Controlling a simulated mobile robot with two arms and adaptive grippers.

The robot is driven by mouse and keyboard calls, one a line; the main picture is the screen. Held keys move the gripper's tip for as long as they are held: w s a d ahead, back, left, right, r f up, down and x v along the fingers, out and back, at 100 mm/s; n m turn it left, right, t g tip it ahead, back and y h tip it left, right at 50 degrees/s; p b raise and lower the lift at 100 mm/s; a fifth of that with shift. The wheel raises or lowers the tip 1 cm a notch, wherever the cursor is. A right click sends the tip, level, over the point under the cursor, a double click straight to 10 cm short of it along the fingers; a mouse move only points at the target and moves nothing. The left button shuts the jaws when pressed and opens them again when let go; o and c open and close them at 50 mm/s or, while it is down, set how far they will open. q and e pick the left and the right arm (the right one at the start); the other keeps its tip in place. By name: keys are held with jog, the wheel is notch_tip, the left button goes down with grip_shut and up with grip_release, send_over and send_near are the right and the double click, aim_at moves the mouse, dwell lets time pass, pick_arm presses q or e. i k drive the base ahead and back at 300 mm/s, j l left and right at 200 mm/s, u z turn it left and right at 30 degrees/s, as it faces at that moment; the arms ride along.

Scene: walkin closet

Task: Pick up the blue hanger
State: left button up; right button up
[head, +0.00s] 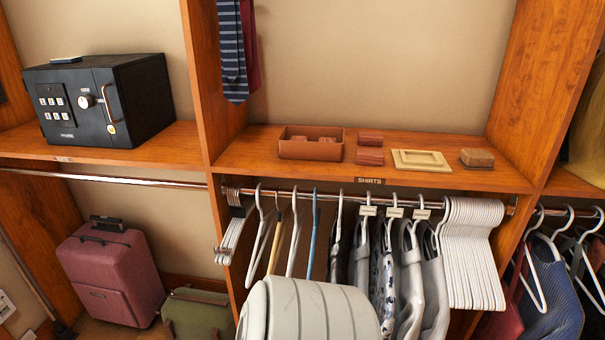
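The blue hanger (313,238) hangs on the metal rail under the shirts shelf, seen nearly edge-on as a thin blue strip. A white hanger (294,240) hangs just left of it, and another white hanger (338,230) hangs to its right, beside the dark clothes. Its lower end is hidden behind a rounded pale grey part of my own body at the bottom centre. Neither of my grippers can be made out in the head view.
A tan hanger (275,240) and white hangers hang further left on the rail (300,194). Shirts (384,270) and a thick bunch of white hangers (475,255) fill the right. Wooden uprights (214,130) bound the bay. A pink suitcase (110,275) stands lower left.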

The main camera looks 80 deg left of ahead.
aim_at(315, 221)
jog(key=j+u, duration=0.2)
jog(key=u, duration=2.4)
jog(key=l+u, duration=0.3)
jog(key=l, duration=0.15)
jog(key=l+u, duration=0.3)
jog(key=l, duration=0.15)
jog(key=i, duration=0.05)
